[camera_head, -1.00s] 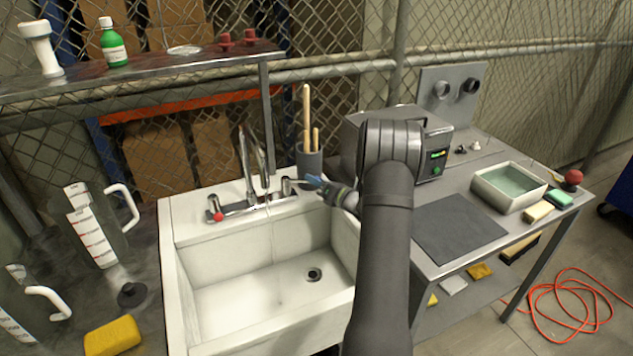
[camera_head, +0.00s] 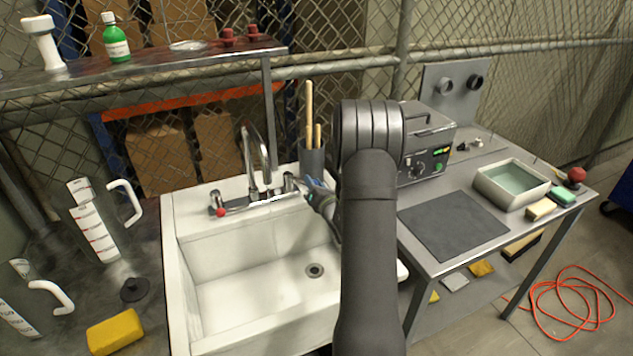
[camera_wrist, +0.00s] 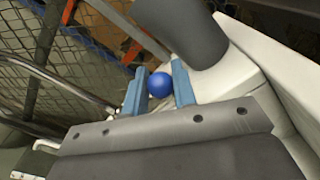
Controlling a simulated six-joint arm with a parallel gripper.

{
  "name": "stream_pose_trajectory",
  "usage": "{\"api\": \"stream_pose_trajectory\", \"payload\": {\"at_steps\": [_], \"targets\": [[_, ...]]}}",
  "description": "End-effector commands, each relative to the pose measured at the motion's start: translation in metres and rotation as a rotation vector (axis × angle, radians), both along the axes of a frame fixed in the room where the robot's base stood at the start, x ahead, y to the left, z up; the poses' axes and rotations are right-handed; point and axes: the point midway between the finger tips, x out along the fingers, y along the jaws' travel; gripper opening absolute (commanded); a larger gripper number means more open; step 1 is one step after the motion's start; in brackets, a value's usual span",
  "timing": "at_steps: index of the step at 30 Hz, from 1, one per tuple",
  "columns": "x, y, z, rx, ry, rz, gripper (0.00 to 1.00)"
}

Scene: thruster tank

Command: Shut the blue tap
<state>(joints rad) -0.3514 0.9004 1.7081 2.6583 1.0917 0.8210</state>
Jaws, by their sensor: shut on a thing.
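The blue tap's round knob (camera_wrist: 160,84) sits between the two pale blue fingers of my gripper (camera_wrist: 158,88) in the wrist view. The gripper is shut on it. In the head view my gripper (camera_head: 308,187) is at the right end of the faucet (camera_head: 257,165), by the right valve post (camera_head: 289,182); the blue knob itself is hidden there by the fingers. The red tap knob (camera_head: 220,212) is at the left end of the faucet. I cannot tell clearly whether water runs from the spout.
The white sink (camera_head: 182,262) lies below the faucet. A dark grey holder (camera_head: 312,162) with wooden sticks stands close behind my gripper. A grey box with dials (camera_head: 425,160) stands right of my arm. A shelf (camera_head: 150,66) runs above, on the left.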

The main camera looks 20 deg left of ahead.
Motion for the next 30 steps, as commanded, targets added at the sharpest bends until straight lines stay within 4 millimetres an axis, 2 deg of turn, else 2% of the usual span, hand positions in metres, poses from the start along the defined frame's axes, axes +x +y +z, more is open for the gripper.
{"api": "stream_pose_trajectory", "payload": {"at_steps": [14, 15, 18, 26, 30], "targets": [[-0.0056, 0.0018, -0.0004, -0.005, 0.0, -0.036, 0.0], [-0.0056, 0.0018, -0.0005, -0.005, 0.0, -0.036, 0.29], [-0.0053, 0.0016, -0.0005, -0.004, 0.0, -0.037, 0.45], [-0.0052, 0.0006, -0.0005, -0.003, 0.001, -0.039, 0.45], [-0.0117, -0.006, -0.0009, -0.004, 0.002, -0.039, 0.45]]}}
